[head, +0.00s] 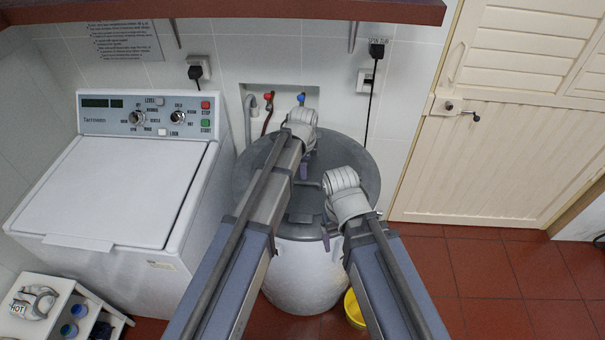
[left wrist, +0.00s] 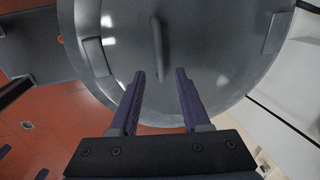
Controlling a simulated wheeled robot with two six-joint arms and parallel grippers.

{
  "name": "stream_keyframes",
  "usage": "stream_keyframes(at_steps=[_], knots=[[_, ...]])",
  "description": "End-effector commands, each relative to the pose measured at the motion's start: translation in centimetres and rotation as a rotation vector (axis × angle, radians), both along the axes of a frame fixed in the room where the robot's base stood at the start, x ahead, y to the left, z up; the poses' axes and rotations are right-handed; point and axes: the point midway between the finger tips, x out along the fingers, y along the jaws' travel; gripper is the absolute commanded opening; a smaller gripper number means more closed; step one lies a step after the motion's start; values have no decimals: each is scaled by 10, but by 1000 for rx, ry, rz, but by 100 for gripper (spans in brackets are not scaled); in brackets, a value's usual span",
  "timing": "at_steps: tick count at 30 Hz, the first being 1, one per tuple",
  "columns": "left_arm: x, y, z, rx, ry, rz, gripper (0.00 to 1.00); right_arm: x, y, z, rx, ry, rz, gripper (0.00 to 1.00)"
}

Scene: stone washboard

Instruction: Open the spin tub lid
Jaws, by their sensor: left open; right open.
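The spin tub (head: 305,275) is a white round tub in the middle of the head view. Its round grey lid (head: 362,170) lies flat on top and looks closed. In the left wrist view the lid (left wrist: 220,60) fills the upper middle, with a grey bar handle (left wrist: 158,50) on it. My left gripper (left wrist: 160,74) is open over the lid, its two fingers apart either side of the handle's line; contact cannot be told. In the head view my left gripper (head: 303,150) is partly hidden by its wrist. My right gripper (head: 328,225) is open near the lid's front right edge, mostly hidden.
A white washing machine (head: 115,190) stands left of the tub. Taps (head: 285,98) and a grey pipe are on the wall behind. A yellow bowl (head: 354,310) sits on the floor right of the tub. A white shelf unit (head: 65,300) is front left. Floor at right is clear.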

Motion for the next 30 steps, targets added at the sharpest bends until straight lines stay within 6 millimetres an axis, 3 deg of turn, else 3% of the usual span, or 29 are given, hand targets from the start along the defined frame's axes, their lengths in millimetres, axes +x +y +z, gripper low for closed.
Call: stream_keyframes(at_steps=[8, 21, 30], knots=[[2, 0, -16, 0, 1, 2, 47, 0, 0, -16, 0, 0, 0, 82], [13, 0, -69, -1, 1, 3, 47, 0, 0, -69, 0, 0, -1, 82], [15, 0, -77, -1, 1, 3, 47, 0, 0, -77, 0, 0, -1, 82]])
